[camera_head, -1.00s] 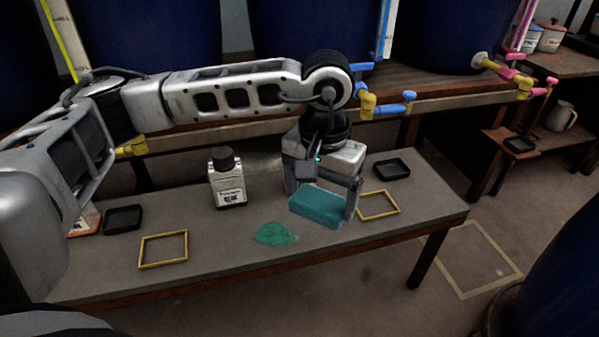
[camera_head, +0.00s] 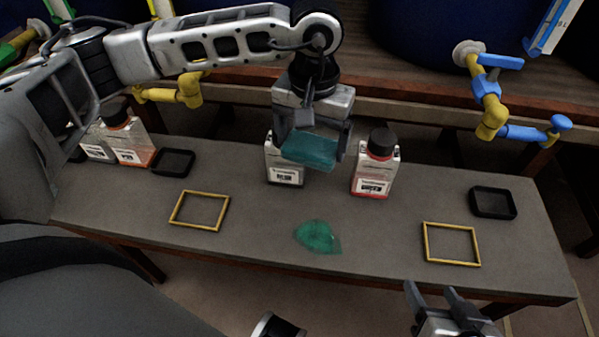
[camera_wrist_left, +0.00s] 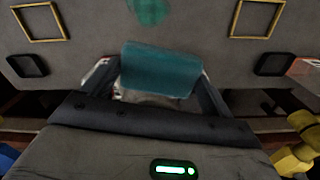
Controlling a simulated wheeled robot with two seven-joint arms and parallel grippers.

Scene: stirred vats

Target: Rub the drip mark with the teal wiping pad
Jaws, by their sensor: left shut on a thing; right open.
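The teal wiping pad (camera_head: 309,150) is held in my left gripper (camera_head: 312,146), above the back of the bench and in front of a white bottle. In the left wrist view the pad (camera_wrist_left: 158,70) sits between the two fingers. The green drip mark (camera_head: 318,236) lies flat on the grey bench top, nearer the front edge than the pad and apart from it. It also shows at the top of the left wrist view (camera_wrist_left: 148,10), partly cut off. My right gripper (camera_head: 432,292) is open and empty at the bench's front edge.
White bottles with dark caps stand behind the pad (camera_head: 284,172), right of it (camera_head: 376,164) and at far left (camera_head: 128,140). Yellow frames lie left (camera_head: 200,210) and right (camera_head: 451,244) of the mark. Black trays lie at left (camera_head: 173,162) and right (camera_head: 493,203). Bench around the mark is clear.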

